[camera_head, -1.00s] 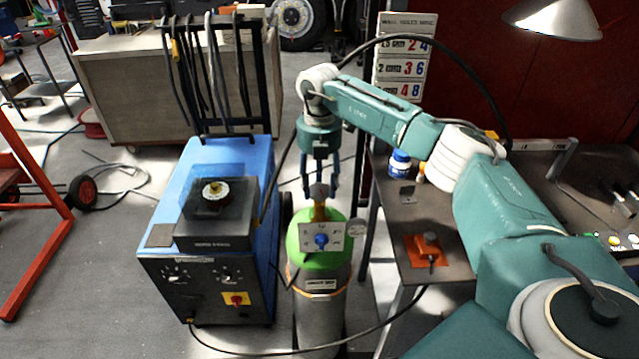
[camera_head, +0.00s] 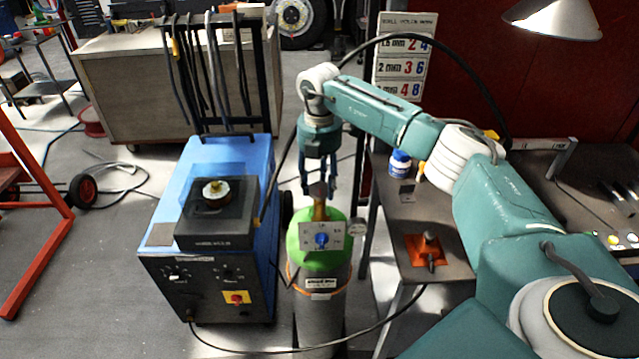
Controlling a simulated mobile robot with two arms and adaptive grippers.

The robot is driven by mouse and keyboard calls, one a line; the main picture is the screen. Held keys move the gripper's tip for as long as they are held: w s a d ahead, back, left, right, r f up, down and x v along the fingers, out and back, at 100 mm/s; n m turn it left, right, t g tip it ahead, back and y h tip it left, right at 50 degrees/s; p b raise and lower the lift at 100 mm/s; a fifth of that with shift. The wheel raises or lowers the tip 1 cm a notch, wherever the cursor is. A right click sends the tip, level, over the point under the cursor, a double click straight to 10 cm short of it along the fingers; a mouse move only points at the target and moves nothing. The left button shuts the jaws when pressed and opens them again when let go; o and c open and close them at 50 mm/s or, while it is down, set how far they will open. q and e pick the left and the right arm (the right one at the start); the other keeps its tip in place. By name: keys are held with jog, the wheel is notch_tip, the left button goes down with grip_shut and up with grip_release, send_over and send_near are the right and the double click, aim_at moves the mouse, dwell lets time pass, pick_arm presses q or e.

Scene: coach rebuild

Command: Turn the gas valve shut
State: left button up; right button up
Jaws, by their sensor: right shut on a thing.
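A grey gas cylinder with a green shoulder (camera_head: 322,259) stands upright on the floor near the middle. Its brass-coloured valve (camera_head: 319,208) rises from the top, with a dark handwheel (camera_head: 317,188) on it. The exact finger contact is small and hard to see. My left gripper is not in view.
A blue welding machine (camera_head: 222,160) stands close left of the cylinder. A workbench (camera_head: 400,225) with a blue-and-white bottle (camera_head: 399,164) and an orange-based item (camera_head: 430,250) is on the right. A black hose (camera_head: 370,331) runs across the floor in front.

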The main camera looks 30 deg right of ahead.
aim_at(320, 188)
jog(key=o, duration=1.2)
jog(key=shift+w+d+r, duration=0.1)
jog(key=shift+r, duration=0.05)
jog(key=shift+c, duration=0.2)
notch_tip(320, 188, up, 12)
